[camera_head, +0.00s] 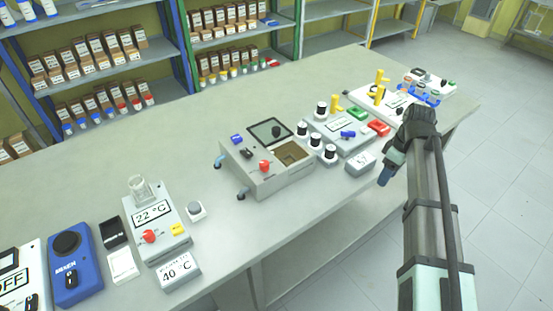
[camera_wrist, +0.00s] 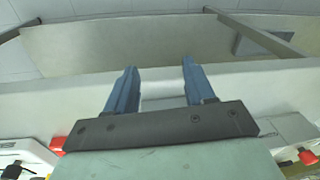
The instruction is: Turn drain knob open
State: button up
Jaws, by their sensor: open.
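No knob is legibly marked as the drain, so I cannot tell which one it is. A grey machine (camera_head: 290,180) with hose fittings stands mid-bench and has a red knob (camera_head: 265,166) and a black knob (camera_head: 246,153) on its panel. Further right, yellow handle-like parts (camera_head: 380,77) stand upright on a white unit. My gripper (camera_head: 384,178) hangs off the bench's front edge, right of the grey machine and apart from every knob. In the wrist view my gripper (camera_wrist: 158,66) has its two blue fingers apart, with nothing between them.
Black-capped bottles (camera_head: 315,140), a green block (camera_head: 357,113) and a red block (camera_head: 378,128) crowd the bench near my arm. At left are a 22 °C device (camera_head: 165,240) and a blue mixer (camera_head: 75,275). The bench (camera_head: 110,190) is clear behind them. Shelves stand behind.

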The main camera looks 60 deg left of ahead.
jog(key=s+a+r+n, duration=0.2)
jog(key=s+a+r, duration=0.1)
jog(key=a+r, duration=0.3)
notch_tip(320, 180, up, 14)
jog(key=n+g+y, duration=0.2)
jog(key=n+y, duration=0.1)
jog(key=n, duration=0.2)
send_over(264, 163)
jog(key=w+d, duration=0.4)
jog(key=x, duration=1.3)
jog(key=shift+w+f, duration=0.1)
jog(key=shift+f, duration=0.05)
grip_shut()
